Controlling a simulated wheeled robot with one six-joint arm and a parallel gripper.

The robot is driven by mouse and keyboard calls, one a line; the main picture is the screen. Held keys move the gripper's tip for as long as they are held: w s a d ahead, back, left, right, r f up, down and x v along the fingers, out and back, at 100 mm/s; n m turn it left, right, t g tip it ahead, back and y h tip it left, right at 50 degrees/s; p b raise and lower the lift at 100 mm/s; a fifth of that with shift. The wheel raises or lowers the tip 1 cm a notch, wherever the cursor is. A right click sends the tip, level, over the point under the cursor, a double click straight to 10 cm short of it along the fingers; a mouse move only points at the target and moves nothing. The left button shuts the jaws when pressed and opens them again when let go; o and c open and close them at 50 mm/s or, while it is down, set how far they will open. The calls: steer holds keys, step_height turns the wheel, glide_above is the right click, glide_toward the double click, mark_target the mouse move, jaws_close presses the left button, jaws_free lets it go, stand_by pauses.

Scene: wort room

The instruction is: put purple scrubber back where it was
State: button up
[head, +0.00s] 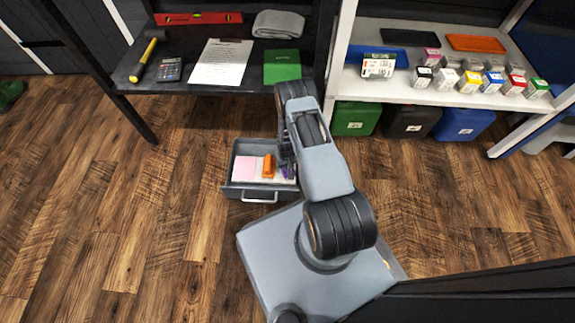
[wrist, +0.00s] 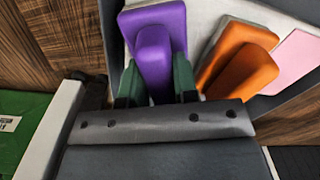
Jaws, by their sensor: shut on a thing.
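The purple scrubber (wrist: 153,45) is between the two dark green fingers of my gripper (wrist: 157,88) in the wrist view. The gripper is shut on its raised handle part. In the head view the purple scrubber (head: 288,173) shows only as a small patch at the right of an open grey drawer (head: 230,180), with my gripper (head: 287,158) over it, mostly hidden by my arm. I cannot tell whether the scrubber touches the drawer's bottom. An orange scrubber (head: 268,166) lies to its left in the head view; it also shows in the wrist view (wrist: 240,62).
A pink pad (head: 244,168) lies at the drawer's left. Behind stands a dark desk with a paper (head: 221,62), a calculator (head: 170,69) and a green book (head: 282,66). A white shelf (head: 400,90) with small boxes is at the right. The wooden floor left of the drawer is clear.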

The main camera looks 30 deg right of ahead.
steer(key=shift+f, duration=0.1)
steer(key=o, duration=0.8)
steer(key=shift+o, duration=0.2)
